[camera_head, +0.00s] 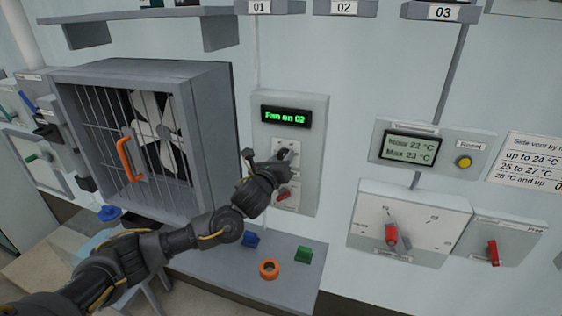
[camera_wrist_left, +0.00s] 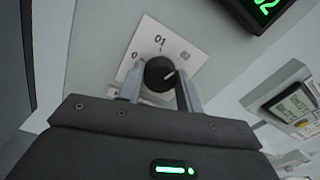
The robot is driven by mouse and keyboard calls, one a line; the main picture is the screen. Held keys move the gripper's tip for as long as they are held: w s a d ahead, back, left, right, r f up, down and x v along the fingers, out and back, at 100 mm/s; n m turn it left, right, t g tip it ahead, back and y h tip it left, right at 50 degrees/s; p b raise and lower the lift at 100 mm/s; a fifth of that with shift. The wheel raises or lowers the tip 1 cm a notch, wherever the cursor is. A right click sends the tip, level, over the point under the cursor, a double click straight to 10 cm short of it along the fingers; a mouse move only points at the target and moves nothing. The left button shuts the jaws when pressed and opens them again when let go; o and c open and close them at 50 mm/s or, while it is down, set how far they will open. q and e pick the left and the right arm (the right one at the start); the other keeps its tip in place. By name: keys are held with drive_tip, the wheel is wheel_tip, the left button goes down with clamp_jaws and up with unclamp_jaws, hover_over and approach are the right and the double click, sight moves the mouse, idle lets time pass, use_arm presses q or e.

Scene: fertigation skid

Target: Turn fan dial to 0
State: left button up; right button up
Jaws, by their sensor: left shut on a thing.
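The fan dial (camera_wrist_left: 157,72) is a round black knob on a white plate (camera_wrist_left: 133,47) marked 0, 01 and 02. Its white pointer line is turned to the right, toward the 02 mark. My left gripper (camera_head: 278,162) is at the fan panel (camera_head: 318,135), and its fingers cover most of the dial in the head view. In the left wrist view its two fingers stand on either side of the knob, shut on it. The green display (camera_head: 286,116) above reads "Fan on 02". My right gripper is not in view.
A red switch (camera_head: 283,194) sits just below the dial. The caged fan (camera_head: 158,130) with an orange handle (camera_head: 128,160) is left of the panel. A shelf (camera_head: 225,277) below holds a blue piece, an orange ring (camera_head: 269,269) and a green block (camera_head: 303,254). More control panels are at right.

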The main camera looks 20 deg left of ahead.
use_arm(q)
drive_tip(key=n+b, duration=0.2)
drive_tip(key=n, duration=0.2)
drive_tip(key=shift+f+n, duration=0.15)
drive_tip(key=shift+n, duration=0.15)
drive_tip(key=n, duration=0.2)
drive_tip(key=shift+n+b, duration=0.4)
drive_tip(key=n, duration=0.2)
drive_tip(key=shift+n, duration=0.4)
drive_tip(key=n, duration=0.3)
drive_tip(key=shift+t+y, duration=0.3)
drive_tip(key=shift+d+n+y+p, duration=0.15)
drive_tip(key=shift+n+p, duration=0.3)
drive_tip(key=shift+n, duration=1.95)
drive_tip(key=shift+a+n+y+p, duration=0.15)
drive_tip(key=shift+n+p, duration=0.25)
drive_tip(key=shift+n, duration=2)
drive_tip(key=shift+d, duration=0.1)
